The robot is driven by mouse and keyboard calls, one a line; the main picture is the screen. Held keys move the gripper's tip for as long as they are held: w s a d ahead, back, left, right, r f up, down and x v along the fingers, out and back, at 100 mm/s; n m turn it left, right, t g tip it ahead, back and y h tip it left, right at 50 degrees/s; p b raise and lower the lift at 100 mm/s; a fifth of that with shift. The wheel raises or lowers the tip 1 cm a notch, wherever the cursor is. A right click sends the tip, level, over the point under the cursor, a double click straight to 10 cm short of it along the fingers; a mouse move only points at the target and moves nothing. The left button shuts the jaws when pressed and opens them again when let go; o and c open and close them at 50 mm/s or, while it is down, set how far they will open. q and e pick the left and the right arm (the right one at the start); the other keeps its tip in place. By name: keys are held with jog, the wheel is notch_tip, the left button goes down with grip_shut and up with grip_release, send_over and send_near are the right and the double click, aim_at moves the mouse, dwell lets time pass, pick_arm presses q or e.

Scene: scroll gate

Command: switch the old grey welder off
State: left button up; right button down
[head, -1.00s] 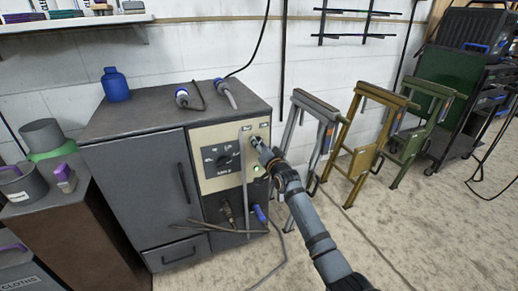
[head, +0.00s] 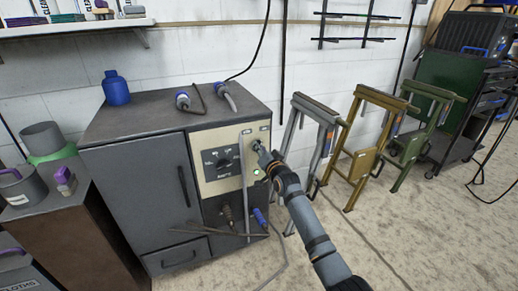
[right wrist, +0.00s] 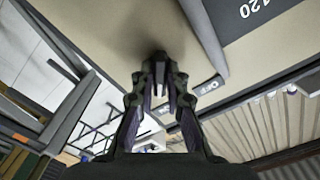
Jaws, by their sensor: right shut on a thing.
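The old grey welder (head: 130,195) is a dark grey cabinet against the white wall. Its beige front panel (head: 210,184) carries a black dial plate (head: 221,161) and a small green light (head: 257,173), which looks lit. My right gripper (head: 259,148) is at the panel's upper right, shut on a small switch. In the right wrist view, my right gripper's fingers (right wrist: 160,78) close near the beige panel, beside a label reading OFF (right wrist: 210,86). The switch is mostly hidden between the fingers, so its position cannot be told. My left gripper is out of view.
A blue bottle (head: 116,88) and blue-ended plugs (head: 183,101) stand or lie on the cabinet top. Cables hang at the panel's lower part. Folded trestles (head: 370,145) stand to the right, with a dark cart (head: 455,110) behind. The floor in front is mostly open.

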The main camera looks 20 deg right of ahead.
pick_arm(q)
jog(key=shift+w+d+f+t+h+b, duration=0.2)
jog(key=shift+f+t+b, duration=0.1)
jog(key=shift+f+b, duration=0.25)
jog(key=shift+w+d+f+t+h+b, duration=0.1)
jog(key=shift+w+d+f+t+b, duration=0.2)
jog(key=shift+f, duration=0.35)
pick_arm(e)
jog(key=n, duration=1.5)
jog(key=shift+f, duration=0.1)
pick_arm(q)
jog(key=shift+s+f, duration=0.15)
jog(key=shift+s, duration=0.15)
pick_arm(e)
jog(key=shift+n, duration=0.3)
jog(key=c, duration=1.4)
grip_release()
jog(key=shift+a, duration=0.1)
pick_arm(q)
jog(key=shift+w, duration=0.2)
